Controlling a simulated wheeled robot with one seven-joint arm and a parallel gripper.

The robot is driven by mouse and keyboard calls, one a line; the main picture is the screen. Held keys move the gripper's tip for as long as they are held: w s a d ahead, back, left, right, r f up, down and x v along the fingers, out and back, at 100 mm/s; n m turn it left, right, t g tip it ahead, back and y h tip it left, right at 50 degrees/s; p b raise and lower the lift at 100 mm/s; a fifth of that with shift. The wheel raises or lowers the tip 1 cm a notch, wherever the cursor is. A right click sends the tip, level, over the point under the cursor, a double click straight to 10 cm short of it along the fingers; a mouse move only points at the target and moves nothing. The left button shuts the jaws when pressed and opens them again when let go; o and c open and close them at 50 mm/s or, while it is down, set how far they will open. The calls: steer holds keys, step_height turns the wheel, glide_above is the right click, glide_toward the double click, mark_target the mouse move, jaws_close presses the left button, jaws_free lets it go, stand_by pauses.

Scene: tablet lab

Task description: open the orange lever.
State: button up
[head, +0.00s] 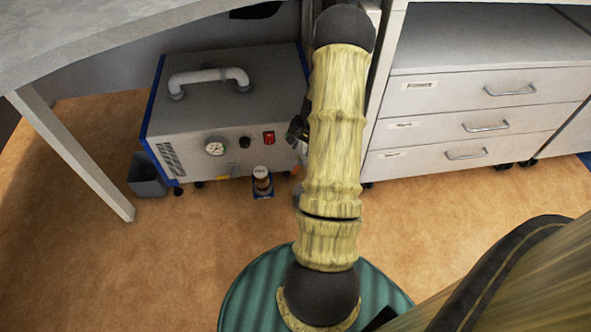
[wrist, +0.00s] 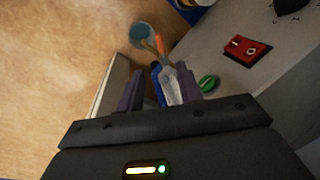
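A small orange lever (wrist: 160,44) shows in the wrist view just beyond my fingertips, next to a pale fitting (wrist: 170,84) and a blue part (wrist: 155,76). My gripper (wrist: 159,76) has its two purple-grey fingers apart, one on each side of the line to the blue and pale parts. I cannot tell whether the fingers touch these parts. In the head view a small orange spot (head: 296,171) shows at the left edge of my arm, low by the machine's front. My arm hides most of my gripper and the fittings there.
The grey machine (head: 220,115) has a gauge (head: 215,148) and a red switch (head: 268,138), also close in the wrist view (wrist: 247,50). A green ring (wrist: 208,83) is near the right finger. A jar (head: 262,182) stands on the floor. Drawers (head: 480,110) stand right.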

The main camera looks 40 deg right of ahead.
mark_target(295, 170)
steer(key=f+b, duration=0.2)
steer(key=f, duration=0.2)
steer(key=w+f+b, duration=0.1)
steer(key=f+b, duration=0.1)
steer(key=f, duration=0.2)
steer(key=w+a+f+b, duration=0.1)
steer(key=f+b, duration=0.1)
steer(key=f, duration=0.2)
steer(key=shift+w, duration=0.1)
steer(key=shift+c, duration=0.5)
jaws_close()
